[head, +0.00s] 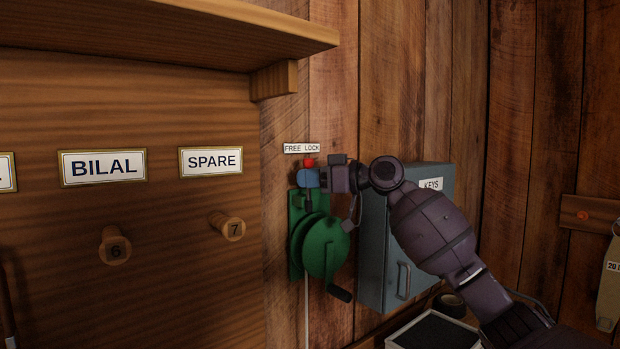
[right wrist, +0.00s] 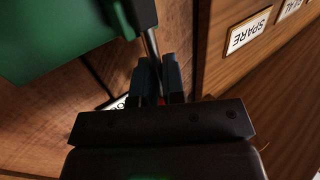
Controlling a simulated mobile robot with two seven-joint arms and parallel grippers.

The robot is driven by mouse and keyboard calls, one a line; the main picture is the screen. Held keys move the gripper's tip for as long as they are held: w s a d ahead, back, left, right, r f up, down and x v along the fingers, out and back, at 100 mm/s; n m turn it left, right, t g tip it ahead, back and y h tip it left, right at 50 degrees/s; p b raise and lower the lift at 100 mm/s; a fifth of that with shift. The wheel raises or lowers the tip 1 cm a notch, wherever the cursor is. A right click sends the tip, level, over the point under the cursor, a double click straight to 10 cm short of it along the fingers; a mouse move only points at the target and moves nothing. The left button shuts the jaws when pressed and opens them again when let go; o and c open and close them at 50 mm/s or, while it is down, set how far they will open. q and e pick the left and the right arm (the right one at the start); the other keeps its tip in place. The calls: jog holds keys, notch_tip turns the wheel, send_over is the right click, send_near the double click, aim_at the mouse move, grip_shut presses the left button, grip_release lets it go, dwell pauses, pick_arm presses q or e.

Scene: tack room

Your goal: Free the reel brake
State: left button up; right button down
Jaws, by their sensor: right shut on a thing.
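The green reel (head: 322,246) is mounted on the plank wall, with a black crank handle (head: 339,293) at its lower right. A brake lever with a red knob (head: 308,162) stands about upright at the top of the reel. The label "FREE LOCK" (head: 301,148) is just above it. My right gripper (head: 308,179) is shut on the brake lever, its blue fingers just below the red knob. In the right wrist view the metal lever rod (right wrist: 152,48) runs between the fingers (right wrist: 160,82). The fingers hide part of the lever. My left gripper is out of view.
A grey-blue key cabinet (head: 376,262) is on the wall right of the reel, close behind my right arm. A shelf (head: 200,25) overhangs at upper left. Wooden pegs 6 (head: 115,246) and 7 (head: 229,227) stick out at left. A dark-lined tray (head: 432,332) lies below.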

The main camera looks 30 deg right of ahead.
jog(key=shift+s+d+r, duration=0.1)
jog(key=shift+r, duration=0.3)
jog(key=c, duration=1.2)
grip_release()
jog(key=shift+f, duration=0.2)
jog(key=v, duration=1)
jog(key=shift+s+d+r, duration=0.1)
jog(key=shift+s+d, duration=0.05)
jog(key=shift+s, duration=0.1)
